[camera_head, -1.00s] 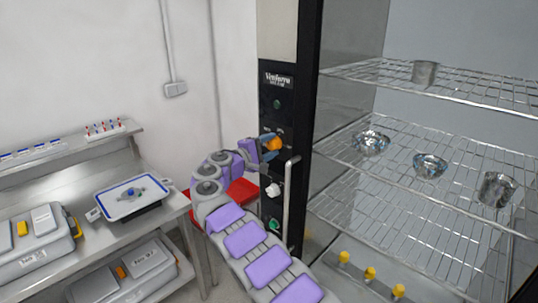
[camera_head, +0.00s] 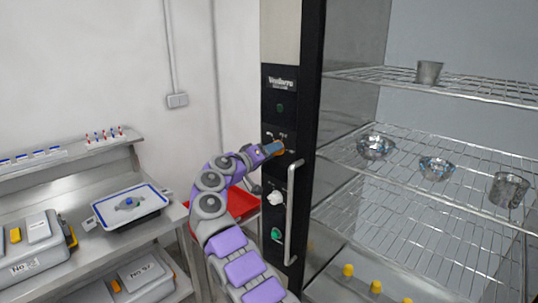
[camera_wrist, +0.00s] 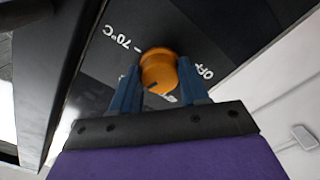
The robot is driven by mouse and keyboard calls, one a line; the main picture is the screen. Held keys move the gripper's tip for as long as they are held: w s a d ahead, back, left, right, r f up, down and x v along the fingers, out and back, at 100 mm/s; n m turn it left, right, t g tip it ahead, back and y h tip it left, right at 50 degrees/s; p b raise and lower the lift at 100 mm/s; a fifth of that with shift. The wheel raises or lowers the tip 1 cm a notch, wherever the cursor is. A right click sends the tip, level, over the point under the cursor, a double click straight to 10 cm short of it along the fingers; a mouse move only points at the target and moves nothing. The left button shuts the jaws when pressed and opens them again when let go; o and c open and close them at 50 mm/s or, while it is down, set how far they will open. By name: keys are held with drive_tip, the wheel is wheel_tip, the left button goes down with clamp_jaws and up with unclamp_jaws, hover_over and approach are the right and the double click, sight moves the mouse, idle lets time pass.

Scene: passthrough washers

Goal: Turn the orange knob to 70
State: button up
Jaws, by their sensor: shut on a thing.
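The orange knob (camera_wrist: 160,72) sits on a black panel in the wrist view, between my two blue fingers. "70°C" is printed to its upper left and "OFF" to its right; more print below is partly hidden. A dark mark shows low on the knob's face, left of its middle. My gripper (camera_wrist: 159,68) is shut on the knob, one finger on each side. In the head view, my gripper (camera_head: 273,149) reaches the black control panel (camera_head: 279,90) from the left and mostly covers the knob.
A vertical metal handle (camera_head: 291,212) stands close to the right of my gripper. A white knob (camera_head: 276,198) and a green button (camera_head: 276,234) are lower on the panel. Wire shelves (camera_head: 420,190) with metal cups are right. A red tray (camera_head: 240,203) lies behind my arm.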

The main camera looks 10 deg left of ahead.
drive_tip(key=shift+w+a+f+m+p, duration=0.1)
drive_tip(key=shift+m+p, duration=1.45)
drive_tip(key=shift+m, duration=2.25)
drive_tip(key=shift+w+f+m+p, duration=0.1)
drive_tip(key=shift+m+p, duration=1.4)
drive_tip(key=shift+m, duration=2.3)
drive_tip(key=o, duration=1)
drive_tip(key=shift+w+f, duration=0.1)
drive_tip(key=shift+w, duration=0.2)
drive_tip(key=shift+s, duration=0.15)
